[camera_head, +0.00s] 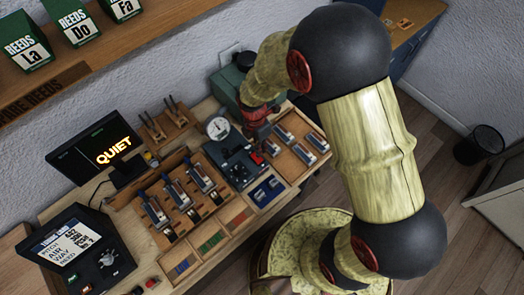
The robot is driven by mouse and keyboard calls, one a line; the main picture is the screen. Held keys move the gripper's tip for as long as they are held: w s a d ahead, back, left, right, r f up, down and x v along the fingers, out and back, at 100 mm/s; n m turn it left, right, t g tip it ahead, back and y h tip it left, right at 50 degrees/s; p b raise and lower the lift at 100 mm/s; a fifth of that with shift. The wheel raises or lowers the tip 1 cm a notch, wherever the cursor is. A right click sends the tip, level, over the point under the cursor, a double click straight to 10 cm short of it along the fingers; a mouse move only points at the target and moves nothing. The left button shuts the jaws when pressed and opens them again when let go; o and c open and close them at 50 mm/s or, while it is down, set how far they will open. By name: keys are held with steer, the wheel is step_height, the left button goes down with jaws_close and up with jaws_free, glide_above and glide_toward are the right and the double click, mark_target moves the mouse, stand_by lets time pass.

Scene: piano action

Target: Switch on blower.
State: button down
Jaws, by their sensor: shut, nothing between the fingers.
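My gripper (262,141) is at the end of my arm, over the right side of the workbench. It is small in view, and its fingers are shut with nothing seen between them. Below and beside it is a dark control panel (232,163) with small knobs and a red part (257,158) close to the fingertips. I cannot tell whether the fingers touch it. A round white gauge (218,128) stands at the panel's back edge. A dark green box (226,88) stands behind, partly hidden by my arm. No blower switch can be told apart for sure.
A wooden tray (157,240) with several metal reeds lies left of the panel; another tray (283,165) lies right. A black screen (83,160) reads "QUIET". A display box (75,255) stands front left. A shelf (150,38) holds green boxes. A bin (480,146) stands right.

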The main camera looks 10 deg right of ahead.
step_height(320, 180, up, 7)
steer(key=shift+s+d+r, duration=0.15)
steer(key=shift+s+r, duration=0.05)
steer(key=shift+s, duration=0.25)
stand_by(0.4)
steer(key=s+d+r+m+t+b, duration=0.3)
steer(key=s+d+r+m+b, duration=0.3)
steer(key=m, duration=0.6)
steer(key=s+d+r+m+t+b, duration=0.3)
steer(key=s+d+r+m+b, duration=0.3)
steer(key=m, duration=0.6)
steer(key=d+b, duration=0.1)
steer(key=b, duration=0.1)
steer(key=shift+d+m+t+y+b, duration=0.15)
steer(key=shift+m+t+y+b, duration=0.2)
steer(key=shift+m+t+y, duration=0.05)
